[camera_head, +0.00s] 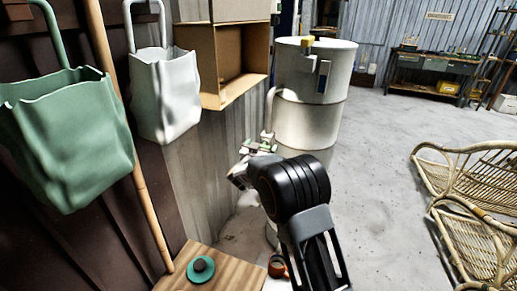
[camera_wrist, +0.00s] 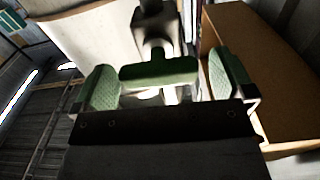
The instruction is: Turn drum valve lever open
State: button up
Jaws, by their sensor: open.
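The drum (camera_head: 312,125) is a tall pale cylinder with ribs, standing past my arm in the head view. A thin pale pipe (camera_head: 270,103) runs down its left side to the valve. In the wrist view the valve lever (camera_wrist: 160,72) is a short dark green bar below a pale valve body (camera_wrist: 158,28). My gripper (camera_head: 252,154) is at the valve, left of the drum. In the wrist view it is open (camera_wrist: 164,82), with a green padded finger on each side of the lever and a gap at both ends. My arm hides the drum's lower part.
An open cardboard box (camera_head: 238,60) is close left of the drum. A white bag (camera_head: 168,95) and a green bag (camera_head: 68,140) hang at left. A wooden board (camera_head: 215,268) with a green round piece is in front. Rattan furniture (camera_head: 475,190) stands right; the floor between is clear.

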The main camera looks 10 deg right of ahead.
jog(key=shift+w+d, duration=0.2)
jog(key=shift+w, duration=0.1)
jog(key=c, duration=0.9)
